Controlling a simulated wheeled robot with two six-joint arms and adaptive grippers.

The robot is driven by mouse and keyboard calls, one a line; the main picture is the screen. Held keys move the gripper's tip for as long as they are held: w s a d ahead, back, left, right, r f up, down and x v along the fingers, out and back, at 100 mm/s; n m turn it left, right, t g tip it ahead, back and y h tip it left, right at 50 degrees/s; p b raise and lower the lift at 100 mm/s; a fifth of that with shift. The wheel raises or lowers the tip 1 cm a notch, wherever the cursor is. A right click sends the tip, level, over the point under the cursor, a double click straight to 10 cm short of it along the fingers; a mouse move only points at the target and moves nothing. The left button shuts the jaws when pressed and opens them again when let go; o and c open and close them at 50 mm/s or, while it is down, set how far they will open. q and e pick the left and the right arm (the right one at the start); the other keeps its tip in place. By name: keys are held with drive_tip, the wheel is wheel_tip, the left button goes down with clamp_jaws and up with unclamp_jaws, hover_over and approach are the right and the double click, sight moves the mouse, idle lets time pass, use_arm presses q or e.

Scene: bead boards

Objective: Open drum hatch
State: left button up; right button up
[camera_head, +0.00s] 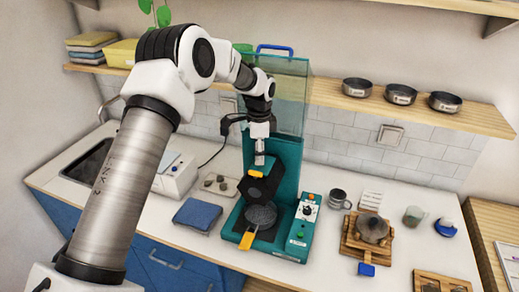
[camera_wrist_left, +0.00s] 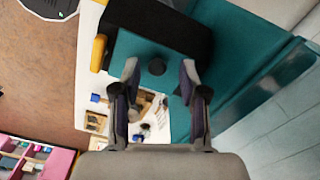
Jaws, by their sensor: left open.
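A teal machine (camera_head: 287,158) stands on the counter with a dark drum (camera_head: 267,188) on its front. A yellow tab (camera_head: 256,174) shows on the drum. My left gripper (camera_head: 260,158) reaches down at the top of the drum. I cannot tell whether the fingers touch the knob. My right gripper is not in view.
A blue pad (camera_head: 197,215), a mug (camera_head: 338,199) and a wooden stand (camera_head: 351,240) are nearby. A shelf (camera_head: 410,106) runs behind.

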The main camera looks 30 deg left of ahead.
use_arm(q)
drive_tip(key=shift+s+r, duration=0.1)
drive_tip(key=shift+s, duration=0.05)
drive_tip(key=shift+s+r, duration=0.1)
drive_tip(key=shift+s, duration=0.05)
drive_tip(key=shift+c, duration=1.3)
clamp_jaws()
drive_tip(key=shift+d+y, duration=0.15)
drive_tip(key=shift+y, duration=0.25)
drive_tip(key=shift+d, duration=0.1)
